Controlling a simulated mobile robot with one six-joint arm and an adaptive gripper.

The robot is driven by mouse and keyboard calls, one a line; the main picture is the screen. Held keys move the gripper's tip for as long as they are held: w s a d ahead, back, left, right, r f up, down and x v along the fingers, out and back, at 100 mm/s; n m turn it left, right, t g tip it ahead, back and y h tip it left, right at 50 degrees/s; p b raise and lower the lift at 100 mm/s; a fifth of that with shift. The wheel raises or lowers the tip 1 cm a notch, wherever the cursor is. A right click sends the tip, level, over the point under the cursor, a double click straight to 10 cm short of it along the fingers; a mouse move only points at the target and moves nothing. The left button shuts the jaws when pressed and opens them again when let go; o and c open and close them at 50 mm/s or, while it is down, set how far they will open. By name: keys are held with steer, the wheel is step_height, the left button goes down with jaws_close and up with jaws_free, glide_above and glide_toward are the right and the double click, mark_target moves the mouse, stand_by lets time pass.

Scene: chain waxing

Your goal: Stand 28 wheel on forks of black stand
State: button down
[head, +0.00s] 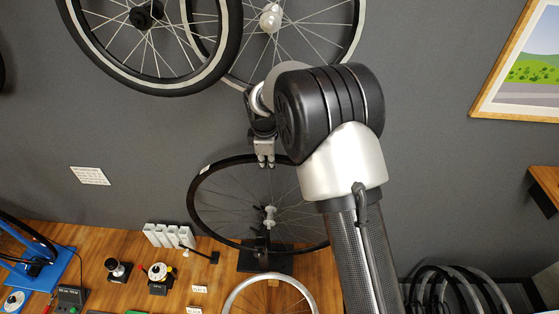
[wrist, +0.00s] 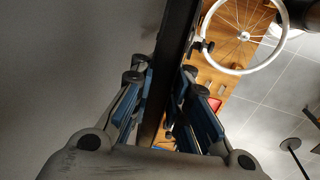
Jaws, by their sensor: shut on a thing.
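A wheel with a black rim (head: 196,217) and thin spokes stands upright just above the workbench in the head view. My gripper (head: 264,160) is shut on the top of its rim. In the wrist view the rim (wrist: 176,60) runs between the blue-padded fingers of my gripper (wrist: 165,95). A black stand (head: 285,262) has its base on the bench under the wheel. The wheel's pale hub (head: 269,213) lines up in the picture with the stand's upright. I cannot tell whether the axle rests in the forks. My arm hides the rim's upper right part.
A silver-rimmed wheel (head: 231,299) is in front of the stand. A white slotted rack (head: 165,236) and small tools are on the bench (head: 110,246) to the left. Wheels (head: 165,88) hang on the grey wall above. Several black tires (head: 455,283) are at lower right.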

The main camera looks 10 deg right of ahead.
steer(key=shift+w+a+r, duration=0.1)
steer(key=shift+w+a, duration=0.1)
steer(key=shift+a, duration=0.7)
steer(key=shift+w+a+r, duration=0.1)
steer(key=shift+w+a, duration=0.1)
steer(key=shift+a, duration=0.65)
steer(key=shift+a+f, duration=0.15)
steer(key=shift+f, duration=0.5)
steer(key=shift+f+b, duration=1.4)
steer(key=shift+f, duration=0.6)
steer(key=c, duration=1.5)
jaws_free()
steer(key=shift+o, duration=0.2)
steer(key=shift+s, duration=0.1)
steer(key=shift+s+f, duration=0.1)
step_height(320, 180, up, 12)
glide_above(255, 158)
steer(key=s, duration=0.2)
steer(key=shift+a, duration=0.15)
